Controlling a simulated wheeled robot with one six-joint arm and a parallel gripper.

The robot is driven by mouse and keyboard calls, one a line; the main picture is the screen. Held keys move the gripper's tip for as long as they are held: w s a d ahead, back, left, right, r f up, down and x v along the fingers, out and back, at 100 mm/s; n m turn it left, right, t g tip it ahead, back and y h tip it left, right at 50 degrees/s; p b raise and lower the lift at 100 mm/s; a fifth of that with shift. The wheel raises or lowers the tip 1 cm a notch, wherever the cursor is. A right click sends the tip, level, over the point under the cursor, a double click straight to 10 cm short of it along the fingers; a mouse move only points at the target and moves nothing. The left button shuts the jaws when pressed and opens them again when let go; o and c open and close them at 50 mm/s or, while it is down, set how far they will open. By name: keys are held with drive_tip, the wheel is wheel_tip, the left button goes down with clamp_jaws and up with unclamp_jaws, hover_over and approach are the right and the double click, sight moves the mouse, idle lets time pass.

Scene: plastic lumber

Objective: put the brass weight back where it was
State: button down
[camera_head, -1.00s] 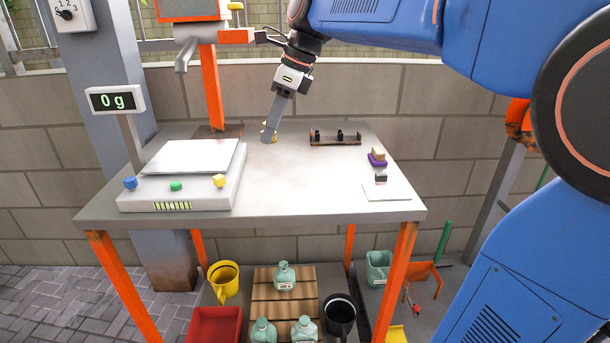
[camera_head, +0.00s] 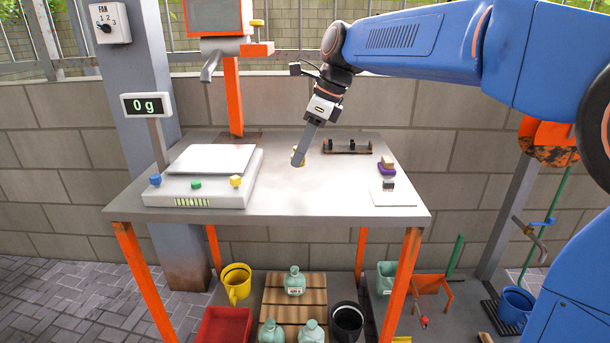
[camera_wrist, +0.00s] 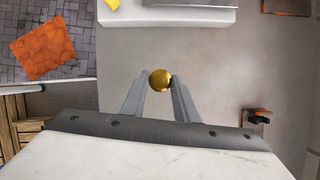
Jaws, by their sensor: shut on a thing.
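The brass weight (camera_wrist: 160,80) is a small round golden piece held between the two fingertips of my gripper (camera_wrist: 160,84) in the wrist view. In the head view my gripper (camera_head: 299,162) points down over the middle of the grey table, right of the scale. Only a sliver of the brass weight (camera_head: 294,156) shows there beside the fingers. Whether it touches the tabletop I cannot tell. A low dark rack (camera_head: 347,150) with two black upright parts stands behind and to the right of my gripper. The scale (camera_head: 205,192) has an empty pan, and its display (camera_head: 147,105) reads 0 g.
At the table's right are a purple block with a tan top (camera_head: 387,167) and a white plate (camera_head: 394,198) with a small dark-and-light piece. An orange post (camera_head: 232,95) rises at the back. The tabletop's front middle (camera_head: 300,200) is clear. Bottles and buckets stand below.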

sight(301, 185)
drive_tip(key=shift+f, duration=2.8)
drive_tip(key=shift+f, duration=0.1)
drive_tip(key=c, duration=1.4)
unclamp_jaws()
drive_tip(key=v, duration=1.2)
drive_tip(key=shift+a, duration=0.15)
